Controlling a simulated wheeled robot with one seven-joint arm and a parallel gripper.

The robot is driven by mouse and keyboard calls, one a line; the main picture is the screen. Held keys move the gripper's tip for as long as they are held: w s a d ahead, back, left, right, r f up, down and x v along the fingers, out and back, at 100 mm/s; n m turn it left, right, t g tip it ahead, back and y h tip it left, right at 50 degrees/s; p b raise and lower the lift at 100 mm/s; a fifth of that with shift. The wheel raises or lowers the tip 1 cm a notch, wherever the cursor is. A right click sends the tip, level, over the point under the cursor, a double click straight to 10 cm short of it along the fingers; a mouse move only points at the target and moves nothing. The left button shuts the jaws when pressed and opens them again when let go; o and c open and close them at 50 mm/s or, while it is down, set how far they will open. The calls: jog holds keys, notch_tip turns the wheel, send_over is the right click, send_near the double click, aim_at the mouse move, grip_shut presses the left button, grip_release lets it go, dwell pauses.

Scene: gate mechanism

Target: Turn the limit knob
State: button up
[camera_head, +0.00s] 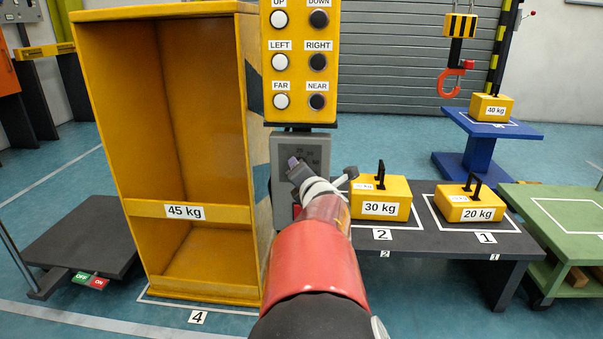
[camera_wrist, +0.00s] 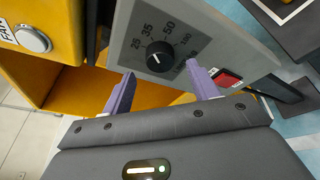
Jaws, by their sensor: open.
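The limit knob is a round black dial (camera_wrist: 160,56) with a white pointer line, on a grey panel (camera_wrist: 202,22) printed with 25, 35, 50 and higher numbers. In the wrist view my gripper (camera_wrist: 158,82) is open, with one purple finger on each side below the knob. The fingertips appear apart from the knob, and nothing is between them. In the head view my gripper (camera_head: 296,164) is in front of the grey panel (camera_head: 283,158), and my arm hides part of the panel and the knob.
A red rocker switch (camera_wrist: 226,78) sits right of the knob. The yellow button box (camera_head: 301,62) is above the panel. A tall yellow 45 kg cabinet (camera_head: 186,211) stands left. The 30 kg (camera_head: 381,198) and 20 kg (camera_head: 470,204) weights stand on a dark bench (camera_head: 430,240) at right.

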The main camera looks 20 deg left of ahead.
jog(key=shift+v, duration=2.15)
jog(key=w+d+f+m+h+p, duration=0.1)
jog(key=d+m+h, duration=0.1)
jog(key=d+m, duration=0.3)
jog(key=w+d+f+m+h+p, duration=0.1)
jog(key=w+d+f+m+h, duration=0.15)
jog(key=d, duration=0.55)
jog(key=s+d+m+g+h+p, duration=0.1)
jog(key=s+d+m+g, duration=0.15)
jog(key=d+m, duration=0.35)
jog(key=s+d+m+g+h+p, duration=0.1)
jog(key=s+d+m, duration=0.3)
jog(key=d, duration=0.3)
jog(key=s+d+r+m+g+p, duration=0.1)
jog(key=s+d+m, duration=0.2)
jog(key=s, duration=0.6)
jog(key=s+d+r+m+g+h+p, duration=0.1)
jog(key=s+d+m+g, duration=0.1)
jog(key=s+m, duration=0.4)
jog(key=s+d+m+g+p, duration=0.2)
jog(key=s+d+m, duration=0.2)
jog(key=s, duration=0.8)
jog(key=shift+s+d+r+m, duration=0.25)
jog(key=shift+s+r+m, duration=0.15)
jog(key=shift+m, duration=0.15)
jog(key=shift+h, duration=0.25)
